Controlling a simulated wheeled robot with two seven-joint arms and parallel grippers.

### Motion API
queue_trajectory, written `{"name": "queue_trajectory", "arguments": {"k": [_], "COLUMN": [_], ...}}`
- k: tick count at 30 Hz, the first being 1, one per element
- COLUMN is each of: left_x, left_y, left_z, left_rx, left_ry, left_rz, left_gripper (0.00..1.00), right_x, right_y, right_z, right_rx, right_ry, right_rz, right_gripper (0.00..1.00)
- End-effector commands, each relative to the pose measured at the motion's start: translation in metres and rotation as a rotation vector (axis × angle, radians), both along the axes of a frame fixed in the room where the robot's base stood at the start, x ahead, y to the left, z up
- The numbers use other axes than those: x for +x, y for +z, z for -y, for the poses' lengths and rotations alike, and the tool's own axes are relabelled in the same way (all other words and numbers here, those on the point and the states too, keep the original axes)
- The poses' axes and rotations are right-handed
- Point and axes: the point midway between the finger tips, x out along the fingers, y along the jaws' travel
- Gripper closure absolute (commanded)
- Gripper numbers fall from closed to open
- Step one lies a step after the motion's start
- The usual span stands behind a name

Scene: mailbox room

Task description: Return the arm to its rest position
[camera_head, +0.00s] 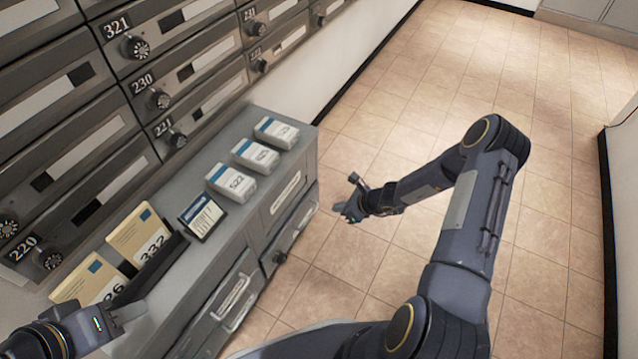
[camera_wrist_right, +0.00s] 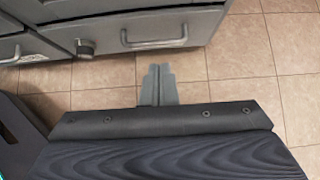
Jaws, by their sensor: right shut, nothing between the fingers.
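My right arm reaches in from the lower right in the head view. Its gripper (camera_head: 346,205) hangs over the floor, just right of the grey cabinet, touching nothing visible. In the right wrist view its fingers (camera_wrist_right: 157,85) are together and empty, above the tiles. My left gripper (camera_head: 128,318) is at the lower left, beside the cabinet top near the envelopes. Its fingers are partly cut off or overlapped, so I cannot tell their opening or whether they touch anything.
Numbered mailboxes (camera_head: 160,75) line the left wall. The grey cabinet (camera_head: 228,243) bears three white boxes (camera_head: 255,155), a dark framed card (camera_head: 202,216) and two tan envelopes (camera_head: 138,235) in a dark holder. The tiled floor (camera_head: 430,110) is open beyond my right arm.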

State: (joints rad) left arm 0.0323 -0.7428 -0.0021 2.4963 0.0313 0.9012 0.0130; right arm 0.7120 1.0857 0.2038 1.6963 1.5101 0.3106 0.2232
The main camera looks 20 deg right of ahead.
Motion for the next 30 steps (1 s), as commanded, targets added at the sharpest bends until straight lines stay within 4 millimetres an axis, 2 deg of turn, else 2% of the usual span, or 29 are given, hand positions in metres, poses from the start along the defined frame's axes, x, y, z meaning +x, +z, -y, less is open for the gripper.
{"name": "queue_trajectory", "arguments": {"k": [8, 11, 14, 15, 18, 20, 21, 24, 27, 30], "left_x": [0.000, 0.000, 0.000, 0.000, 0.000, 0.000, 0.000, 0.000, 0.000, 0.000], "left_y": [0.000, 0.000, 0.001, 0.001, 0.000, 0.000, 0.000, 0.000, 0.000, 0.000], "left_z": [0.000, 0.000, 0.000, 0.000, 0.000, 0.000, 0.000, 0.000, 0.000, 0.000], "left_rx": [0.000, 0.000, 0.000, 0.000, 0.000, 0.000, 0.000, 0.000, 0.000, 0.000], "left_ry": [0.000, 0.000, 0.000, 0.000, 0.000, 0.000, 0.000, 0.000, 0.000, 0.000], "left_rz": [0.000, 0.000, 0.000, 0.000, 0.000, 0.000, 0.000, 0.000, 0.000, 0.000], "left_gripper": [0.64, 0.64, 0.64, 0.64, 0.64, 0.64, 0.64, 0.64, 0.64, 0.64], "right_x": [0.000, 0.005, 0.011, 0.011, 0.000, -0.013, -0.023, -0.056, -0.095, -0.139], "right_y": [0.005, 0.030, 0.082, 0.108, 0.174, 0.210, 0.232, 0.280, 0.317, 0.343], "right_z": [0.001, 0.001, -0.003, -0.007, -0.021, -0.031, -0.037, -0.053, -0.065, -0.073], "right_rx": [-0.006, -0.041, -0.121, -0.163, -0.277, -0.345, -0.393, -0.511, -0.633, -0.759], "right_ry": [0.009, 0.070, 0.207, 0.279, 0.482, 0.601, 0.680, 0.872, 1.056, 1.232], "right_rz": [0.008, 0.061, 0.172, 0.227, 0.365, 0.441, 0.488, 0.595, 0.685, 0.755], "right_gripper": [1.00, 1.00, 1.00, 1.00, 1.00, 1.00, 1.00, 1.00, 1.00, 1.00]}}
